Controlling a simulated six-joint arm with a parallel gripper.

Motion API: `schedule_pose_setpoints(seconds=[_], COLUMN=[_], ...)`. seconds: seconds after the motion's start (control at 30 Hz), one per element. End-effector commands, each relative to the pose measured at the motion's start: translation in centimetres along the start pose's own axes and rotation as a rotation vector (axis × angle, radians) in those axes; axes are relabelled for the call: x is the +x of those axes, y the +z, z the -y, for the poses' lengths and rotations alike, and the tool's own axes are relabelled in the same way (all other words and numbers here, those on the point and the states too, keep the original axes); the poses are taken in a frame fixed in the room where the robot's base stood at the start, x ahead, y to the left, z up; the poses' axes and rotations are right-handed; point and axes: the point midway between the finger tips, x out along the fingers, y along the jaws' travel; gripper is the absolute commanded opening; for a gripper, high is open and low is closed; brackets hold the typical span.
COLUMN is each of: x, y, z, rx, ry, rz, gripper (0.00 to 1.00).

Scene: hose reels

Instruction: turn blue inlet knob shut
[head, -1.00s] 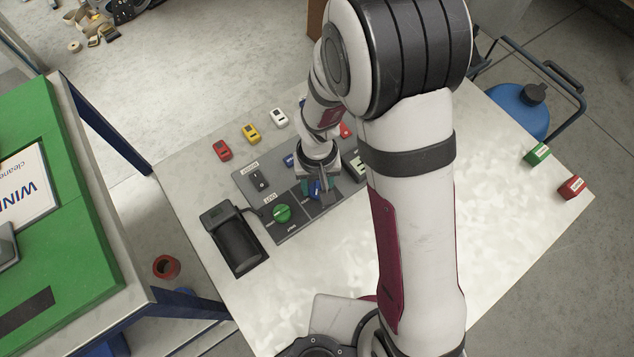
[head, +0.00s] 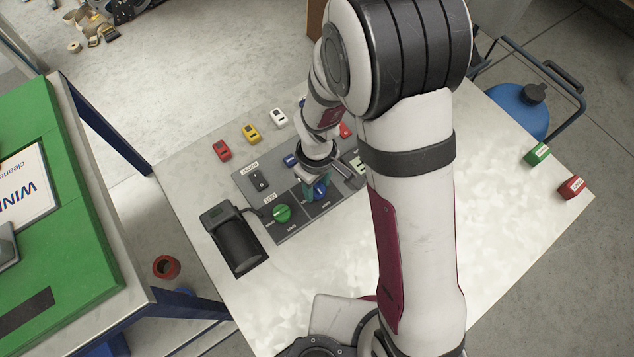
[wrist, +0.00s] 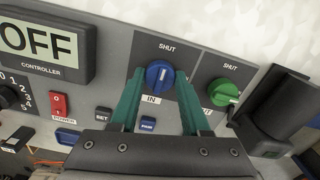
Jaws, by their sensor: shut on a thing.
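The blue inlet knob (wrist: 159,74) sits on the grey control panel under a SHUT label and above an IN label. Its white mark points up, roughly towards the SHUT label. My gripper (wrist: 160,76) has its two green fingers on either side of the knob and is shut on it. In the head view, the blue knob (head: 321,191) is partly hidden by my gripper (head: 317,188), which reaches down to it from above.
A green knob (wrist: 223,91) with its own SHUT label is close beside the right finger. A black device (head: 234,240) stands at the panel's left edge. A red switch (wrist: 59,104) and an OFF display (wrist: 42,44) are also on the panel. The table's right side is largely clear.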

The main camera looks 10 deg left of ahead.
Motion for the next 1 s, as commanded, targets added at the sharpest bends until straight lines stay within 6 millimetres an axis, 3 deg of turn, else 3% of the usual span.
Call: schedule_pose_setpoints(seconds=[0.57, 0.6, 0.7, 0.77, 1.0], x=[-0.04, -0.04, -0.03, -0.03, -0.03], y=[-0.15, -0.15, -0.12, -0.10, -0.06], z=[-0.07, -0.06, -0.05, -0.04, -0.01], rx=[-0.031, -0.031, -0.030, -0.030, -0.029], ry=[0.002, 0.002, 0.002, 0.002, 0.001], rz=[-0.004, -0.004, -0.003, -0.003, -0.002], gripper=[0.00, 0.50, 0.68, 0.77, 0.77])
